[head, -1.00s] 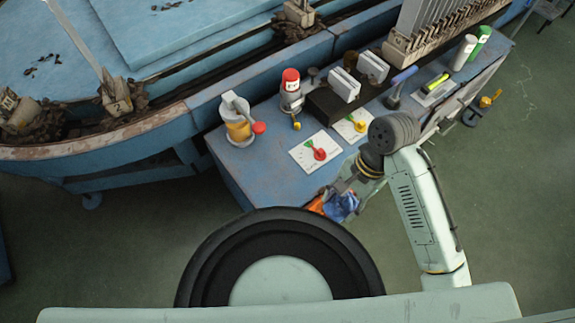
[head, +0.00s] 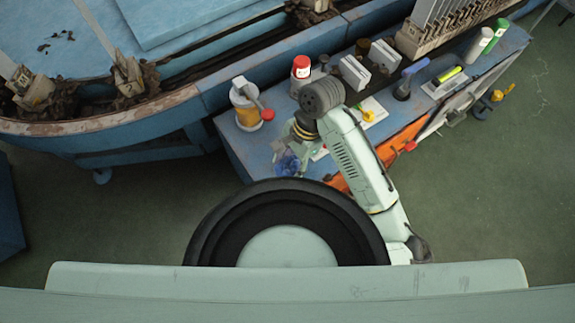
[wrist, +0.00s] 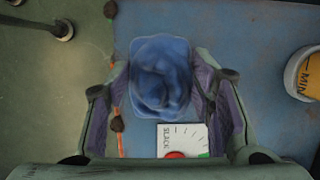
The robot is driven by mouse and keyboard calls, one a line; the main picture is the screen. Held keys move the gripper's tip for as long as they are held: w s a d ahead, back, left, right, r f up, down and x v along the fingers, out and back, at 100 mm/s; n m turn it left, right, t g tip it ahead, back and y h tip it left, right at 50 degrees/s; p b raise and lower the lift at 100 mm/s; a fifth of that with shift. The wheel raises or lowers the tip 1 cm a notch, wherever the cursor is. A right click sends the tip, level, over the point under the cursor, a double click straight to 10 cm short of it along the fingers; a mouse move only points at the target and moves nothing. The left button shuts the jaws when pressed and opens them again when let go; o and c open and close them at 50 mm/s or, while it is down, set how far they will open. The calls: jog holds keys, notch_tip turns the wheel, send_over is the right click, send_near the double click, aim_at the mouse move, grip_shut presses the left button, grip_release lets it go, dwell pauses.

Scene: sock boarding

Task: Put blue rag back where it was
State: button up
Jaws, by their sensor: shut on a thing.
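The blue rag (wrist: 161,75) is a crumpled, rounded bundle between the purple-padded fingers of my gripper (wrist: 160,88) in the wrist view. My gripper is shut on it. Blue tabletop shows around the rag; I cannot tell whether the rag touches it. In the head view the rag (head: 288,164) shows small near the front left part of the blue bench (head: 238,150), below the yellow-filled jar (head: 246,103). My arm hides most of my gripper there and part of the bench.
A white dial card (wrist: 184,140) lies just below the rag in the wrist view. The jar (wrist: 304,76) stands at the right there. A red-capped bottle (head: 300,75), grey blocks (head: 354,72) and a blue-handled tool (head: 408,80) stand farther along the bench. An orange strip (head: 398,146) runs along its front.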

aim_at(288, 169)
jog(key=shift+w+x, duration=0.2)
jog(key=shift+x, duration=0.7)
jog(key=shift+w+x, duration=0.25)
jog(key=shift+x, duration=0.65)
jog(key=shift+d+f, duration=0.1)
jog(key=shift+f, duration=0.05)
jog(key=shift+f, duration=0.15)
jog(key=o, duration=1.1)
jog(key=p+v, duration=0.2)
jog(key=v, duration=1)
jog(key=shift+r, duration=0.25)
